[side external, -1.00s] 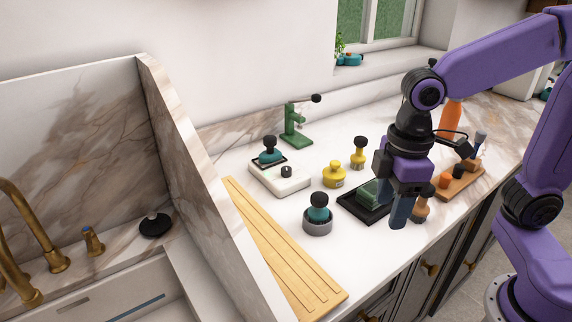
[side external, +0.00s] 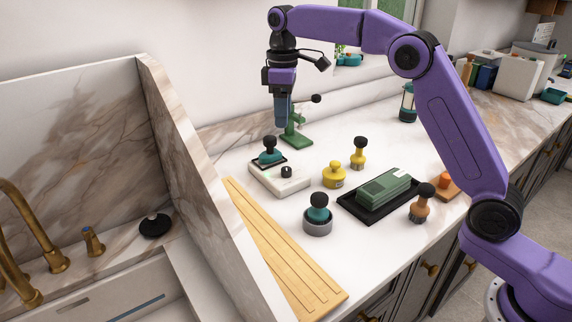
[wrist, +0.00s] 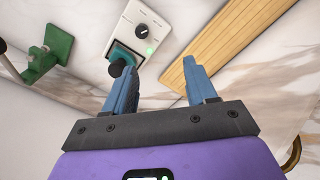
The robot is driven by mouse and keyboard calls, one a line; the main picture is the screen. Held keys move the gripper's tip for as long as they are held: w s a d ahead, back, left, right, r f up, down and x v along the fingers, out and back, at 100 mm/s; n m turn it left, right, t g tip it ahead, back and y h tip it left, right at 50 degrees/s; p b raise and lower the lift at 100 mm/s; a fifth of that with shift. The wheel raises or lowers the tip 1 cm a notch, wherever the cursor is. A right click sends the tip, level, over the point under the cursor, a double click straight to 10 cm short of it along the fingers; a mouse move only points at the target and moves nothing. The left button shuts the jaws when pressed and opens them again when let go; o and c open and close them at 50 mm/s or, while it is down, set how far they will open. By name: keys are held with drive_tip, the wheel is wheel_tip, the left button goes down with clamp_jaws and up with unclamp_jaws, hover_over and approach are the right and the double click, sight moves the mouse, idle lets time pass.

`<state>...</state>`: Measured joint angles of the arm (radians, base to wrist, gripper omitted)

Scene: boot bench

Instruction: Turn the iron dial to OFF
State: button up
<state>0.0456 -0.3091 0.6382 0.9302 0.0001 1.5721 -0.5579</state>
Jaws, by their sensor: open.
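The iron's white base unit (side external: 292,182) lies on the counter, with a black dial (side external: 286,171) on its top. A teal iron with a black knob handle (side external: 269,152) rests at the unit's back end. In the wrist view the dial (wrist: 141,31) shows near the top, with a green light (wrist: 149,51) close to it and printed marks too small to read. The teal iron (wrist: 127,53) is nearer the fingers. My gripper (side external: 281,124) is open and empty, pointing down, above the back of the unit and apart from it.
A green stand (side external: 295,135) is close behind my gripper. Yellow tools (side external: 334,175), a teal-topped grey pot (side external: 318,220) and a black tray with a green block (side external: 382,190) stand to the right. A wooden board (side external: 285,255) lies in front.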

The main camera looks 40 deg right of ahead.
sight(286, 168)
drive_tip(key=w+d+f, duration=0.1)
drive_tip(key=f, duration=0.5)
drive_tip(key=w+d+f, duration=0.1)
drive_tip(key=f, duration=0.4)
drive_tip(key=w+d+f, duration=0.1)
drive_tip(key=f, duration=0.5)
drive_tip(key=shift+f, duration=0.35)
clamp_jaws()
